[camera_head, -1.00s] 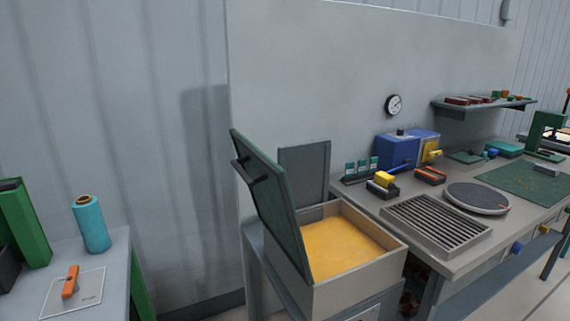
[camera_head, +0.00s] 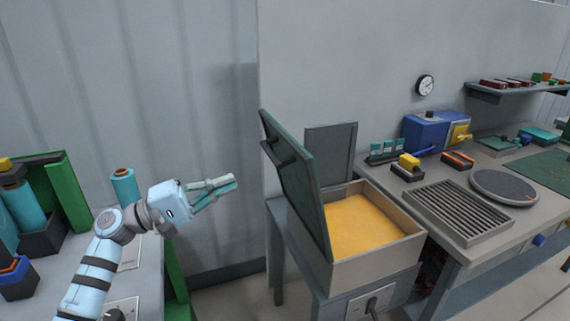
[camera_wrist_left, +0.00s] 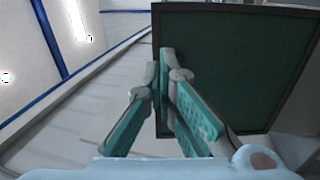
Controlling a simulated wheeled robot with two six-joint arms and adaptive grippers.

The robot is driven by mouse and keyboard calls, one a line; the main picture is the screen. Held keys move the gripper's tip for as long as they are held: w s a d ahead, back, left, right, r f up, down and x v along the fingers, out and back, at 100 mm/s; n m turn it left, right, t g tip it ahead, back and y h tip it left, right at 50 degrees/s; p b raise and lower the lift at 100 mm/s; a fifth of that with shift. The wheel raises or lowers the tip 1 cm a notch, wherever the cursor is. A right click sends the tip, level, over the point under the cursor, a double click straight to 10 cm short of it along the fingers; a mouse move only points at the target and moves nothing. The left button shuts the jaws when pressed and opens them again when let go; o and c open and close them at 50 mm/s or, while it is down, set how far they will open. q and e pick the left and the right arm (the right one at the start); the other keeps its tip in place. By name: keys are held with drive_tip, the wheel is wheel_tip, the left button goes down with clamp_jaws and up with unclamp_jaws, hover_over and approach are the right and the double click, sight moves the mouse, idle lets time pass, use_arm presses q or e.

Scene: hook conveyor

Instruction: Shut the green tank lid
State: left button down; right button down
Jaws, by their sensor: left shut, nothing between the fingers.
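The green tank lid (camera_head: 293,178) stands open and tilted up at the left side of the tank. Its dark bar handle (camera_head: 281,152) is on the outer face, toward my gripper. The tank (camera_head: 375,256) is a grey box holding a yellow-orange fill (camera_head: 358,226). My left gripper (camera_head: 234,183) is shut and empty, left of the lid and apart from it in the head view. In the left wrist view the fingers (camera_wrist_left: 172,110) point toward the dark green lid (camera_wrist_left: 240,60), which fills the right side. My right gripper is not in view.
A workbench (camera_head: 462,235) with a grille (camera_head: 457,210), a round plate (camera_head: 504,188) and a blue box (camera_head: 424,132) stands right of the tank. A side table with a teal roll (camera_head: 124,187) is at the left. A floor gap lies between the table and the tank.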

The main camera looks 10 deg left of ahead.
sight(299, 151)
use_arm(q)
drive_tip(key=p+x, duration=0.1)
drive_tip(key=x, duration=0.3)
drive_tip(key=p+x, duration=0.1)
drive_tip(key=x, duration=0.3)
drive_tip(key=p+x, duration=0.2)
drive_tip(key=x, duration=0.3)
drive_tip(key=shift+r, duration=0.4)
drive_tip(key=shift+w+d, duration=0.2)
drive_tip(key=shift+d, duration=0.15)
